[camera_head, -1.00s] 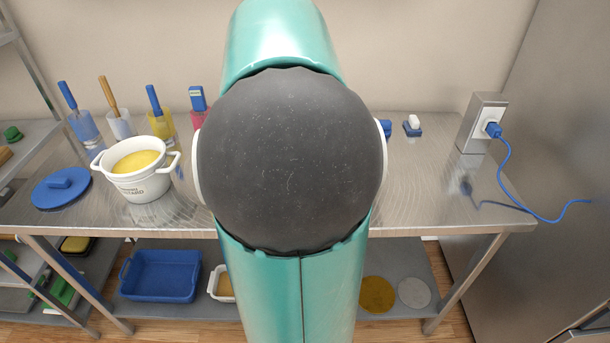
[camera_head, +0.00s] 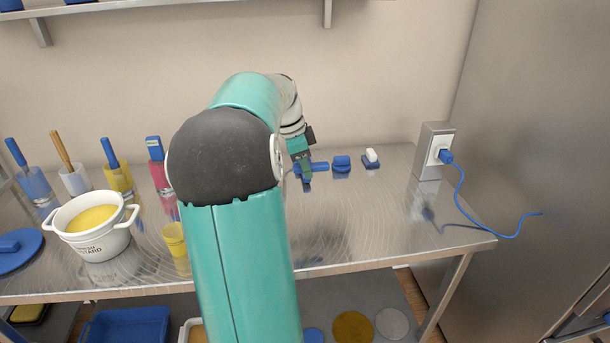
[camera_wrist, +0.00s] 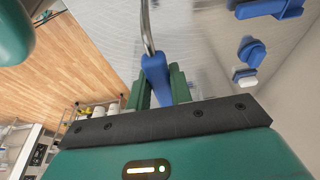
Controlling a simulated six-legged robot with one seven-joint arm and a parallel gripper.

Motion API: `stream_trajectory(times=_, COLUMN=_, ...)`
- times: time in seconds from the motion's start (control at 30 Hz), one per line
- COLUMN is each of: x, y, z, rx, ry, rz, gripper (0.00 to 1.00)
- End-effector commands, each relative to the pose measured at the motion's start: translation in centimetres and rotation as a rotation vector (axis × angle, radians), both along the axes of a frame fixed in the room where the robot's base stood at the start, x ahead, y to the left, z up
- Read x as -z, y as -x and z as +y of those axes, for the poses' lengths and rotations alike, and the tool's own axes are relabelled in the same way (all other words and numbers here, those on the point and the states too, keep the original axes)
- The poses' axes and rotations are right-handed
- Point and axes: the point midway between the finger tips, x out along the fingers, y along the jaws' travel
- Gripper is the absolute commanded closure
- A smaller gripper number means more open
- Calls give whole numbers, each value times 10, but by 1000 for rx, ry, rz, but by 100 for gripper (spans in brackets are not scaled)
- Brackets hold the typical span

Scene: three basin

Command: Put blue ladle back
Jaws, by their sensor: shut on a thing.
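The blue ladle shows in the wrist view as a blue handle (camera_wrist: 155,78) with a thin curved metal shaft running up out of the frame; its bowl is out of sight there. My gripper (camera_wrist: 158,90) is shut on the handle, one green finger on each side. In the head view my gripper (camera_head: 303,162) is over the steel table's middle, towards the wall, with a bit of blue just below its fingers. The ladle's bowl and shaft cannot be made out clearly in that view.
A blue piece (camera_head: 320,167) lies close beside my gripper, with a blue block (camera_head: 341,164) and a white-and-blue piece (camera_head: 371,158) to its right. A white pot (camera_head: 92,228), yellow cup (camera_head: 175,240) and several handled holders (camera_head: 118,180) stand left. The right table front is clear.

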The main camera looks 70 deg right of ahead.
Motion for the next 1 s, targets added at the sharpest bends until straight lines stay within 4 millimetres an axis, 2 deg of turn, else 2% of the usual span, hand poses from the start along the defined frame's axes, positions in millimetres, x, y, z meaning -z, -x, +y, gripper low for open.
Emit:
stream_trajectory(times=0.1, x=21, y=0, z=1, rx=-1, ry=-3, rz=2, gripper=100)
stream_trajectory(times=0.2, x=29, y=0, z=0, rx=0, ry=-1, rz=0, gripper=100)
stream_trajectory(times=0.53, x=32, y=-1, z=1, rx=0, ry=0, rz=0, gripper=100)
stream_trajectory(times=0.57, x=32, y=-1, z=1, rx=0, ry=0, rz=0, gripper=75)
stream_trajectory(times=0.67, x=32, y=-1, z=1, rx=0, ry=0, rz=0, gripper=57)
stream_trajectory(times=1.0, x=29, y=0, z=1, rx=1, ry=1, rz=-1, gripper=57)
